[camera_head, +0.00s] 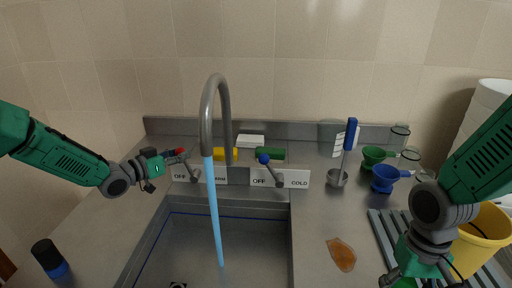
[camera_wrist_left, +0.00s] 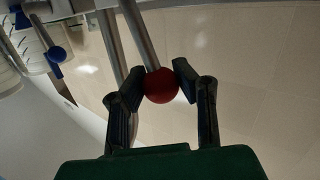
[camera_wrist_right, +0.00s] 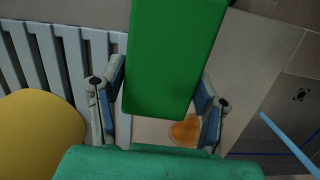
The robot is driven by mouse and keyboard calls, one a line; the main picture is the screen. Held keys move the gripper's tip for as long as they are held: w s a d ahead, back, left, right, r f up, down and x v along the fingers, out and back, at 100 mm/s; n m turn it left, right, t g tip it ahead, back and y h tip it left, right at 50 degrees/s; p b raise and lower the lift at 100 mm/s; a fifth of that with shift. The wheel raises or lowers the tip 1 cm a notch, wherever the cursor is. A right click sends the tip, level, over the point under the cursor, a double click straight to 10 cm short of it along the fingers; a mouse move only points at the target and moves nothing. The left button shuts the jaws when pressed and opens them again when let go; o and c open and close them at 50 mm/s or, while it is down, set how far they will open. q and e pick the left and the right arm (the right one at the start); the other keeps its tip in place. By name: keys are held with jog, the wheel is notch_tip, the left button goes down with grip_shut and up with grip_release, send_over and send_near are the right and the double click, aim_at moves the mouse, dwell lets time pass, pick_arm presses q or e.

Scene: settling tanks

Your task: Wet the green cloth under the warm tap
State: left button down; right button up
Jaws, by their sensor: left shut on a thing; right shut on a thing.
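The tap spout (camera_head: 218,110) arches over the sink, and a blue stream of water (camera_head: 214,210) runs from it into the basin (camera_head: 255,245). My left gripper (camera_head: 180,156) is at the warm tap's lever, shut on its red knob (camera_wrist_left: 161,86), which sits between the fingertips in the left wrist view. My right gripper (camera_wrist_right: 160,88) is shut on a flat green piece, the green cloth (camera_wrist_right: 175,55). It is at the lower right of the head view, right of the sink and away from the stream; only a bit of the cloth (camera_head: 405,283) shows there.
The cold lever with a blue knob (camera_head: 264,159) stands right of the spout. Yellow (camera_head: 225,154) and green (camera_head: 270,153) blocks lie behind. A ladle (camera_head: 338,178), funnels (camera_head: 384,178), an orange patch (camera_head: 341,254), a drying rack (camera_head: 380,222) and yellow bucket (camera_head: 484,240) occupy the right.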

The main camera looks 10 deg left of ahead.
pick_arm(q)
jog(key=shift+a+r, duration=0.1)
jog(key=c, duration=1.2)
grip_release()
jog(key=shift+w, duration=0.1)
jog(key=shift+a, duration=0.15)
jog(key=shift+s+a, duration=0.15)
jog(key=shift+s, duration=0.15)
jog(key=v, duration=1.1)
jog(key=shift+s+f, duration=0.15)
jog(key=shift+f, duration=0.05)
jog(key=shift+r, duration=0.1)
